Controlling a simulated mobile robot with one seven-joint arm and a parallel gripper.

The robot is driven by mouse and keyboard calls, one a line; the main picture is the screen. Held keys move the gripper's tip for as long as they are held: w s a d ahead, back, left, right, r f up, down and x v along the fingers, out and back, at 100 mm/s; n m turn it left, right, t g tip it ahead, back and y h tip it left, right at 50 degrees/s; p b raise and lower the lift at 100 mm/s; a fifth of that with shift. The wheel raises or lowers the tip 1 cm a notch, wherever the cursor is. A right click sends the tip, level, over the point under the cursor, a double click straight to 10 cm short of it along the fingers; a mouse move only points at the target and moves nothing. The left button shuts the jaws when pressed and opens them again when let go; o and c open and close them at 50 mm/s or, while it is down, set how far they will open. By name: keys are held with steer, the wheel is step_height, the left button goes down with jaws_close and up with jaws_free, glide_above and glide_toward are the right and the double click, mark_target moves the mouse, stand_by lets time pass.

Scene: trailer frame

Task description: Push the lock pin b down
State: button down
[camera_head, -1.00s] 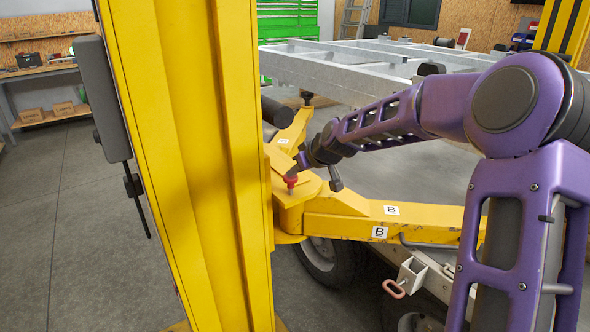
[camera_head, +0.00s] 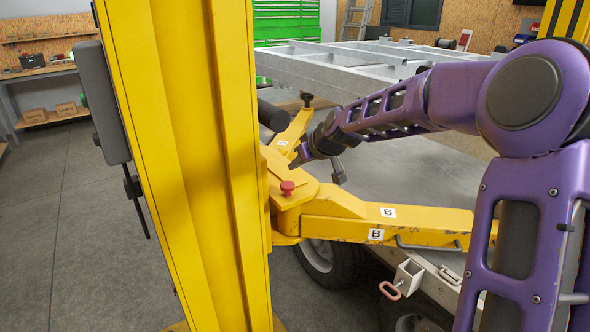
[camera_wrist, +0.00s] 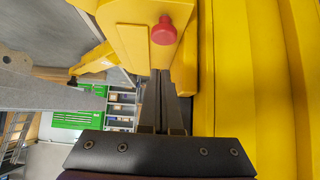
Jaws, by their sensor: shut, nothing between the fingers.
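Lock pin b has a round red knob (camera_head: 288,188). It sits low on the yellow hub plate of the lift arm marked B (camera_head: 340,222), close to the plate, with little or no stem showing. In the wrist view the red knob (camera_wrist: 163,31) is near the top centre, beyond my fingertips. My gripper (camera_head: 293,165) is shut and empty. It is up and behind the knob, apart from it. The grey fingers also show in the wrist view (camera_wrist: 161,74), side by side.
The yellow lift column (camera_head: 190,150) stands close to the left of the hub. A grey trailer frame (camera_head: 370,68) lies behind my arm. A wheel (camera_head: 330,260) is under the lift arm. Open floor (camera_head: 90,220) lies left of the column.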

steer(key=v, duration=0.7)
steer(key=shift+s+r, duration=0.2)
steer(key=shift+w, duration=0.15)
